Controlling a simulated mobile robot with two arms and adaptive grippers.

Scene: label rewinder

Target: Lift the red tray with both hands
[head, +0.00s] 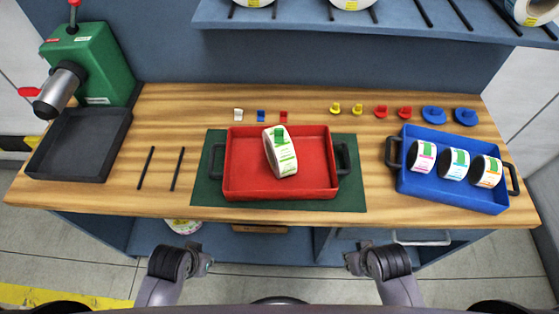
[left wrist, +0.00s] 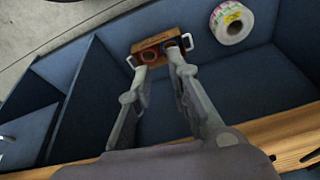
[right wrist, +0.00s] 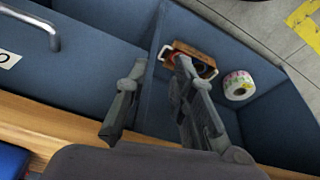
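The red tray (head: 245,165) sits on a dark green mat (head: 350,198) in the middle of the wooden workbench. It has a black handle at its left end (head: 216,161) and another at its right end (head: 343,158). A white label roll with green print (head: 283,158) stands in the tray. My left gripper (head: 207,261) and my right gripper (head: 352,261) are both in front of the bench edge, apart from the tray. The wrist views show the fingers of the left gripper (left wrist: 158,65) and right gripper (right wrist: 158,65) spread and empty. The tray is not in either wrist view.
A blue tray (head: 450,197) with 3 label rolls stands at the right. A green machine (head: 88,62) and dark tray (head: 80,145) are at the left. Two black rods (head: 147,167) lie left of the mat. Small coloured parts line the back. A shelf (head: 290,17) overhangs behind.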

